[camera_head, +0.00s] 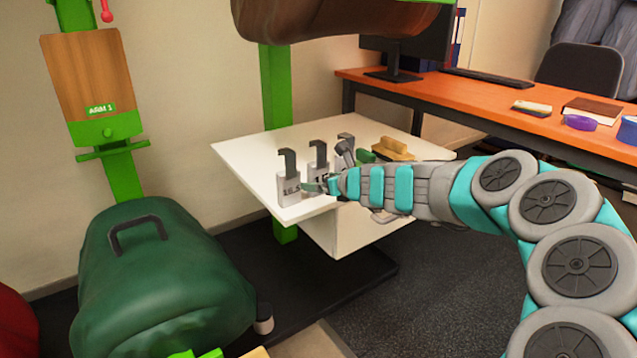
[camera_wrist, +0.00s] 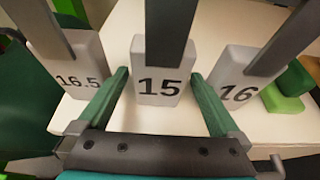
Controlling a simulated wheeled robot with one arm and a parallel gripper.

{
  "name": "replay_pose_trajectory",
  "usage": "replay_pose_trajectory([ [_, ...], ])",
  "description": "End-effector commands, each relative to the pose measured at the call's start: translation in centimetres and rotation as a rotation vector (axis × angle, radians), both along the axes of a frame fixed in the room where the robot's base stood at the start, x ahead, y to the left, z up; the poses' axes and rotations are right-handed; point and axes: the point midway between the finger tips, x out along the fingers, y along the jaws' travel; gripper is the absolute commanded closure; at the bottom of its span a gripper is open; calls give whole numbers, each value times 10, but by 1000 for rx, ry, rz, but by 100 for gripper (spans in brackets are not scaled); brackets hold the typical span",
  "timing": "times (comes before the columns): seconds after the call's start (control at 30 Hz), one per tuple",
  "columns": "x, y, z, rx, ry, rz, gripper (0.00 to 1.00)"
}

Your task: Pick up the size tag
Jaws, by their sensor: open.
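Three grey size tags with tall dark hooks stand in a row on a white table (camera_head: 262,152). In the wrist view the middle tag reads 15 (camera_wrist: 158,58), the left one 16.5 (camera_wrist: 82,62) and the right one 16 (camera_wrist: 232,72). In the head view the nearest tag (camera_head: 289,190) stands at the table's front, and the others are partly hidden behind my gripper (camera_head: 318,187). My gripper is open, with its green fingers on either side of the 15 tag in the wrist view (camera_wrist: 159,80). I cannot tell whether they touch it.
A wooden-backed brush (camera_head: 394,147) and a green object (camera_head: 364,156) lie behind my gripper on the white table. A green post (camera_head: 276,95) rises behind it, with a brown saddle (camera_head: 330,18) above. A green covered bag (camera_head: 160,285) stands front left. An orange desk (camera_head: 440,95) is behind right.

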Motion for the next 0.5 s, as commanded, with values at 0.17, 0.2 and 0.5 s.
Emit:
replay_pose_trajectory([
  [0.17,18,14,-13,-2,1,3,0],
  [0.2,22,16,-14,-2,0,2,0],
  [0.5,27,19,-16,0,0,1,0],
])
